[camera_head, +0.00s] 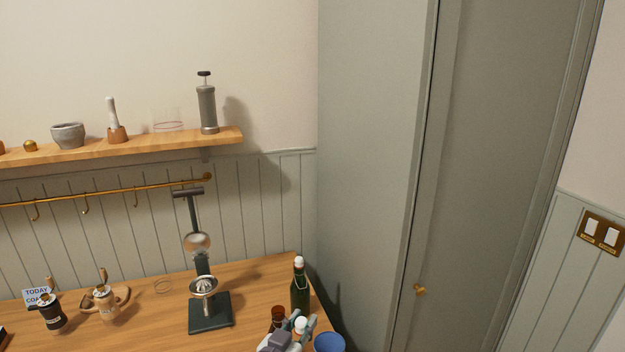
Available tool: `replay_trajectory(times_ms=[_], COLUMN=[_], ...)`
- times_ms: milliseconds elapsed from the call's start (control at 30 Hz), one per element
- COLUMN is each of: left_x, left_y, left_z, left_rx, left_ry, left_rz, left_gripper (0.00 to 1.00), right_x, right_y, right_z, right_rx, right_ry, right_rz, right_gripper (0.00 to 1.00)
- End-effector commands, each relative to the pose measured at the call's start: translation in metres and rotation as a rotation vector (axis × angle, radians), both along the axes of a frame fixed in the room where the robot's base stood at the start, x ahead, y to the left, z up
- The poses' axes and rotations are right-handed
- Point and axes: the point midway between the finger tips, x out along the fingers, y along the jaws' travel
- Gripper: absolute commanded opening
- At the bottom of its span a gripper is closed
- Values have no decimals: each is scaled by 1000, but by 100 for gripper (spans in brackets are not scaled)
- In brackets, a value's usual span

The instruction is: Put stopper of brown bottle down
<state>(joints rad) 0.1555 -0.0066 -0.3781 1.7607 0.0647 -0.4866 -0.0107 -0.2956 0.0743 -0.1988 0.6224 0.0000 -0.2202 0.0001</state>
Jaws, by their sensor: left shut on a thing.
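The brown bottle (277,316) stands near the right end of the wooden counter. Its open brown neck shows with no stopper on it, and the lower part is hidden behind my gripper. My left gripper (302,327) is at the bottom edge of the head view, just right of and in front of the brown bottle. It is shut on the white-topped stopper (300,323). The lower end of the stopper is hidden by the fingers. My right gripper is not in view.
A green bottle (299,287) with a white stopper stands just behind. A blue cup (329,343) is close on the right. A dark citrus press (208,311) stands to the left, with two canisters farther left. A tall grey cabinet (372,180) borders the counter's right end.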

Motion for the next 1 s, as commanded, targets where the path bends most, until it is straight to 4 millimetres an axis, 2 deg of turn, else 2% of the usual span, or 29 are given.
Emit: replay_trajectory(times_ms=[33, 200, 333, 500, 700, 1000], left_x=[-21, -84, -131, -184, -218, -225], left_y=[9, 53, 90, 133, 161, 168], left_z=[-23, -55, -71, -77, -73, -69], left_rx=[-6, -3, 1, 1, 2, 0], left_ry=[9, 8, 6, 4, 1, -1], left_rz=[24, 129, 220, 320, 385, 399], left_gripper=[3, 3, 3, 3, 3, 3], right_x=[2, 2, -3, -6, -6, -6], right_y=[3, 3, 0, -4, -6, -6], right_z=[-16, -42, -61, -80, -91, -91], right_rx=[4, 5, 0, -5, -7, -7], right_ry=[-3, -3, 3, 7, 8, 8], right_rz=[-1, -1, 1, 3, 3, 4], right_gripper=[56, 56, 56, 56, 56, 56])
